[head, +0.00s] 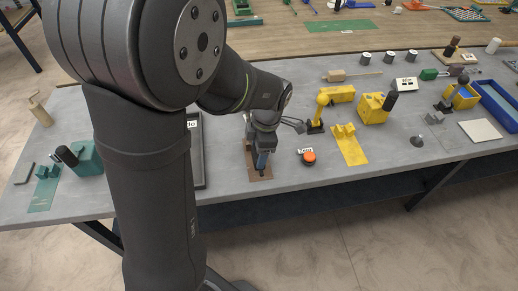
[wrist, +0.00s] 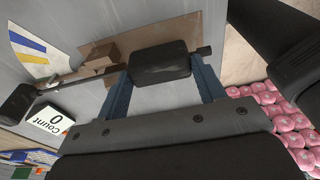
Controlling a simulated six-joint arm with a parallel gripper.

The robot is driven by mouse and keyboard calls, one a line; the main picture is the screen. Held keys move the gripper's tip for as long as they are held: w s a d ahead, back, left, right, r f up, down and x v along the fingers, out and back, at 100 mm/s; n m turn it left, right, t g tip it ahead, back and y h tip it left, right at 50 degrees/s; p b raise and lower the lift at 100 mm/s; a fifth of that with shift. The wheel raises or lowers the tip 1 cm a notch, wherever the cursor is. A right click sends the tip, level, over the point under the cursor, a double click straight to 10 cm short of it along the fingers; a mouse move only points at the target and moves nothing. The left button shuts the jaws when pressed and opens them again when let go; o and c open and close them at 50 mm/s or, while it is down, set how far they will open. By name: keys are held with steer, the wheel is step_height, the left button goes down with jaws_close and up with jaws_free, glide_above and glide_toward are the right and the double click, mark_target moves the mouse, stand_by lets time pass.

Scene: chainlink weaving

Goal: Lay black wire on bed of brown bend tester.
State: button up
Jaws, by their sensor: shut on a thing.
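The brown bend tester (head: 260,172) stands near the front edge of the bench, with my gripper (head: 262,160) low over it. In the wrist view its brown plate (wrist: 150,32) and raised brown block (wrist: 100,57) lie beyond my fingers. My gripper (wrist: 163,85) is shut on a thick black piece (wrist: 160,65), which looks like part of the black wire. A thin dark rod (wrist: 75,77) runs left from it, passing by the brown block, and a short end shows at right. Contact with the bed cannot be told.
A Count sign (wrist: 50,120) and a black rounded piece (wrist: 17,103) are at left in the wrist view. An orange button (head: 309,157) and a yellow fixture (head: 350,148) stand to the right, a black tray (head: 198,165) to the left. Pink rounded shapes (wrist: 290,120) show at right.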

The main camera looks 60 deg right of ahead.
steer(key=shift+f, duration=0.65)
steer(key=o, duration=1.1)
steer(key=shift+o, duration=0.2)
step_height(320, 180, up, 17)
steer(key=s+d, duration=0.2)
steer(key=shift+a, duration=0.1)
steer(key=f, duration=0.5)
steer(key=w+a+f, duration=0.1)
steer(key=f, duration=0.5)
steer(key=w+f, duration=0.1)
steer(key=f, duration=0.5)
steer(key=shift+a, duration=0.4)
steer(key=shift+r, duration=0.1)
